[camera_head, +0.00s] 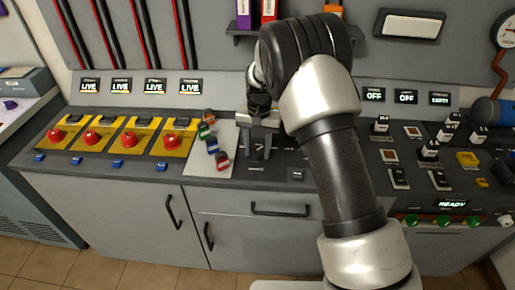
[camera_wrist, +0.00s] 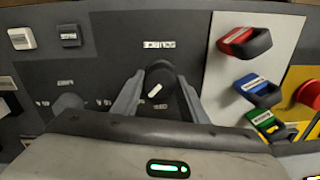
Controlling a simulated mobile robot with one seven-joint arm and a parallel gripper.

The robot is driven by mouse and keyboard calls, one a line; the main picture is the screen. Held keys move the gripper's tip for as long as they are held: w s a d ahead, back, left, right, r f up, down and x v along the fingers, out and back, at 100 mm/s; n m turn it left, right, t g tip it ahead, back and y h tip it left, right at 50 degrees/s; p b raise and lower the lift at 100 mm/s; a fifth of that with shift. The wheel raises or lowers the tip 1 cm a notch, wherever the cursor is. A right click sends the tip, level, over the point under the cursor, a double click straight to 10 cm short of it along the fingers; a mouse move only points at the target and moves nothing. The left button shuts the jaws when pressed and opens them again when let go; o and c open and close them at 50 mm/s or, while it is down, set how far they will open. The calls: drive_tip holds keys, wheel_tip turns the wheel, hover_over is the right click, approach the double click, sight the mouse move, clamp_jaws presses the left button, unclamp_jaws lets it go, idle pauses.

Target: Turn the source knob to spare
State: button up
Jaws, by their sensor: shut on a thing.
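The source knob (camera_wrist: 160,79) is a round black knob with a white pointer line. In the wrist view it sits between the two grey fingers of my gripper (camera_wrist: 159,92), which is shut on it. The pointer lies slanted in that view. A small white label (camera_wrist: 158,44) is on the dark panel beyond the knob, too blurred to read surely. Lettering around the knob is partly hidden by the fingers, so I cannot tell which position it points to. In the head view my gripper (camera_head: 258,138) points down at the dark panel and mostly covers the knob.
Red, blue and green handled plugs (camera_head: 211,145) stand on a light plate just left of my gripper. Further left are several red buttons (camera_head: 131,139) on yellow plates. Switches (camera_head: 430,150) fill the right of the console. Cabinet handles (camera_head: 281,210) jut out below.

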sight(259, 150)
drive_tip(key=shift+m, duration=0.3)
idle(0.4)
drive_tip(key=o, duration=1)
drive_tip(key=shift+o, duration=0.2)
wheel_tip(259, 150, up, 18)
drive_tip(key=p, duration=0.1)
drive_tip(key=shift+d+f, duration=0.25)
drive_tip(key=shift+s, duration=0.1)
